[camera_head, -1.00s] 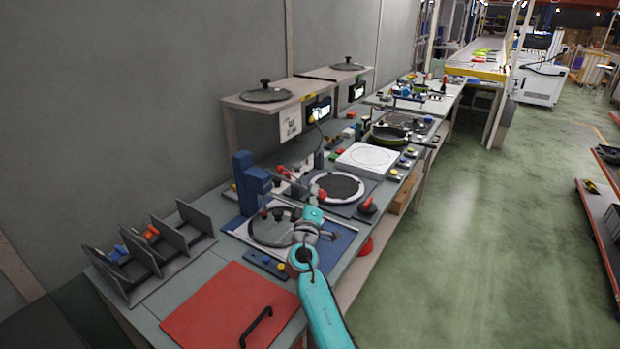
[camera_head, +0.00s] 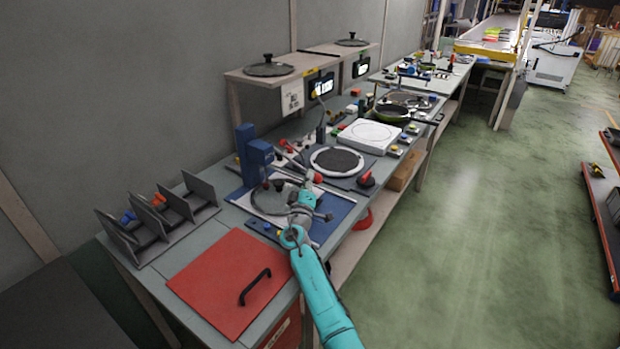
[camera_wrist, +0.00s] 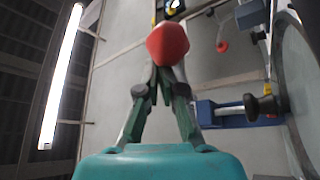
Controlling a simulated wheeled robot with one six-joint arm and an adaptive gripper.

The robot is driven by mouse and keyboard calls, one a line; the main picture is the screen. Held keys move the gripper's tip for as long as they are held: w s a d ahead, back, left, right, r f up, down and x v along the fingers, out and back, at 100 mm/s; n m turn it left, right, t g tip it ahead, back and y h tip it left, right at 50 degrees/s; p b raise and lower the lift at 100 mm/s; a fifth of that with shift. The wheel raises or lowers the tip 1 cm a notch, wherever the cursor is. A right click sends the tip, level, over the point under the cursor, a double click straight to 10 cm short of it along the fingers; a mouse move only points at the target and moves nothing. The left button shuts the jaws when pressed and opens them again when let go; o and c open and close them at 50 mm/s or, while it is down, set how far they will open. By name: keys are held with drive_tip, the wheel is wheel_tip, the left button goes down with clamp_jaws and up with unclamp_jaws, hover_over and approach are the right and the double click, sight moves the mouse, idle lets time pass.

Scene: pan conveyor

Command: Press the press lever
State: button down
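The press is a blue column (camera_head: 256,158) on a blue base plate (camera_head: 338,208) at the bench's left part. Its lever reaches out to a red knob (camera_head: 317,178). A glass lid (camera_head: 267,201) with a dark knob lies under the press. My gripper (camera_head: 309,189) is at the lever's end, next to the red knob. In the wrist view the red knob (camera_wrist: 168,43) covers the tips of my gripper (camera_wrist: 164,72). The two fingers converge and look shut, with nothing visible between them. Whether the tips touch the knob cannot be told.
A red panel (camera_head: 227,283) with a black handle lies in front on the bench. A grey divider rack (camera_head: 160,215) stands at left. A round dark plate (camera_head: 337,160), a white square unit (camera_head: 369,135) and a red mushroom button (camera_head: 366,179) stand beyond the press.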

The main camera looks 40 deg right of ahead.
drive_tip(key=shift+s+d+f, duration=0.15)
drive_tip(key=shift+s+f, duration=0.05)
drive_tip(key=shift+f, duration=0.35)
drive_tip(key=shift+s+d+f, duration=0.1)
drive_tip(key=shift+s+f, duration=0.05)
drive_tip(key=shift+f, duration=0.4)
drive_tip(key=s+a, duration=0.4)
drive_tip(key=shift+a+f, duration=0.15)
drive_tip(key=shift+a, duration=0.2)
drive_tip(key=shift+s+a, duration=0.25)
drive_tip(key=shift+a, duration=0.2)
drive_tip(key=shift+w, duration=0.1)
